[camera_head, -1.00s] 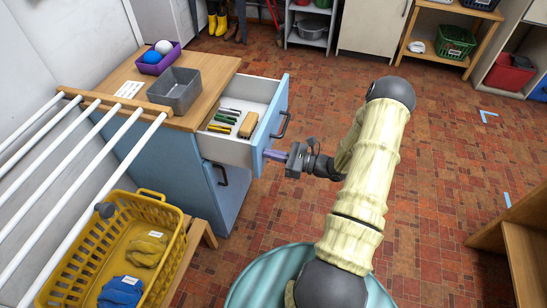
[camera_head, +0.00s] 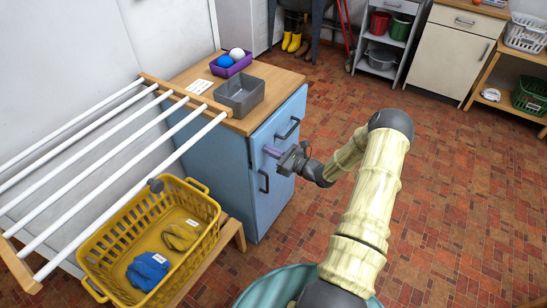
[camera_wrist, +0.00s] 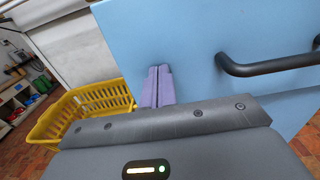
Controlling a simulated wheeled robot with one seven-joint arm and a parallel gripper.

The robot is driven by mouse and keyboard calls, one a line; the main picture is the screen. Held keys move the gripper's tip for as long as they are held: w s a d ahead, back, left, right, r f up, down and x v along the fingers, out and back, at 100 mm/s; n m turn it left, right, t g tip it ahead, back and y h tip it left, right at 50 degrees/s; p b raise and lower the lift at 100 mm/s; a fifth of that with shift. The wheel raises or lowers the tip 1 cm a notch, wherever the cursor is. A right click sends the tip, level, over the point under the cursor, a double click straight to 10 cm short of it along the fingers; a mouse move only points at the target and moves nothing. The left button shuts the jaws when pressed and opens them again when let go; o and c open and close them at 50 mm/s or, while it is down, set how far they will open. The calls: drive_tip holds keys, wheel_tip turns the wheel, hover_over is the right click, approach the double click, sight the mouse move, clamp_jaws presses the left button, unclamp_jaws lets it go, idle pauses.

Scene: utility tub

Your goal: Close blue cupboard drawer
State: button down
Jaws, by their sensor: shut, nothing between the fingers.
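The blue cupboard (camera_head: 210,165) has a wooden top and stands against the wall. Its drawer front (camera_head: 283,122) sits flush with the cupboard face, and no gap shows along its edges. A dark bar handle (camera_head: 290,128) is on the drawer front. My gripper (camera_head: 272,152) is shut and empty, its purple fingertips at the lower left of the drawer front. In the wrist view the closed purple fingers (camera_wrist: 157,86) point at the blue panel, left of a dark handle (camera_wrist: 268,65). Whether the tips touch the panel I cannot tell.
A yellow basket (camera_head: 150,240) with cloths stands left of my arm. A grey bin (camera_head: 238,95) and a purple tray (camera_head: 231,69) sit on the cupboard top. The brick floor (camera_head: 460,190) at right is clear.

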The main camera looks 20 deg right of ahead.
drive_tip(key=shift+x, duration=1.2)
drive_tip(key=shift+a+r, duration=0.1)
drive_tip(key=shift+r, duration=0.15)
drive_tip(key=v, duration=1.4)
drive_tip(key=shift+s+d+f+p, duration=0.15)
drive_tip(key=shift+d+f+p, duration=0.1)
drive_tip(key=shift+f+p, duration=0.1)
